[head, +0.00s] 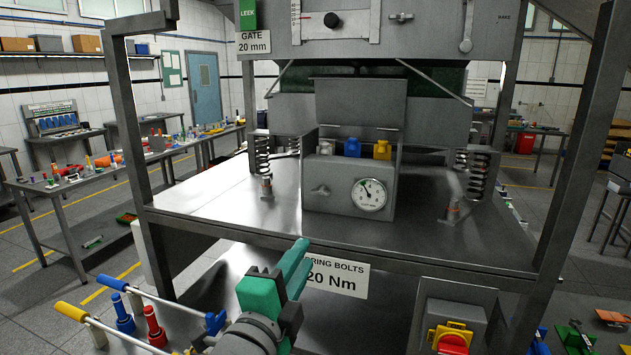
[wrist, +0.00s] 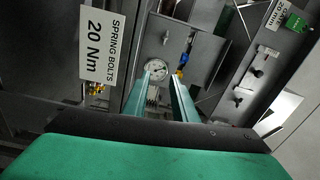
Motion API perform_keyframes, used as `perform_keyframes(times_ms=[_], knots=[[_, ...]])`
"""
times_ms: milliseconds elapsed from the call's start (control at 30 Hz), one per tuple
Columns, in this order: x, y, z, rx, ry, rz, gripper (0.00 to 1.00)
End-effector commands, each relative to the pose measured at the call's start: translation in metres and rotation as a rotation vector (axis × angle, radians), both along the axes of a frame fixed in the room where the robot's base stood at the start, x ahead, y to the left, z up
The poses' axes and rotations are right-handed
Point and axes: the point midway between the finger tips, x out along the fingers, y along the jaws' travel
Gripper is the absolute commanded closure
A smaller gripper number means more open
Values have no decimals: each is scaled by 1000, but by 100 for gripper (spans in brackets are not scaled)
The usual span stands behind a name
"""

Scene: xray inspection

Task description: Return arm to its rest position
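My gripper (head: 302,253), with teal fingers, is in the lower middle of the head view, in front of the machine's metal deck. It also shows in the wrist view (wrist: 164,72), where a gap between the two fingers shows and nothing is between them. The gripper is open and empty. It is close to the "SPRING BOLTS 20 Nm" sign (head: 338,278) and covers part of its left side in the head view; whether it touches the sign cannot be told.
A grey box with a dial gauge (head: 369,195) stands on the deck (head: 240,205). Frame posts (head: 128,110) rise at both sides.

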Motion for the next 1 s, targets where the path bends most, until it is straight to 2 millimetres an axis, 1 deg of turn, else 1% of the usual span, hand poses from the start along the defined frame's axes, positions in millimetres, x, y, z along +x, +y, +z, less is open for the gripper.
perform_keyframes(times_ms=[233, 367, 533, 667, 867, 1000], knots=[[4, -3, -24, -170, 16, -3, 75], [6, -5, -45, -300, 31, 1, 75], [4, -3, -86, -515, 60, 27, 75], [-1, -3, -121, -667, 84, 54, 75], [-18, -7, -179, -873, 128, 103, 75], [-36, -12, -220, -998, 160, 142, 75]])
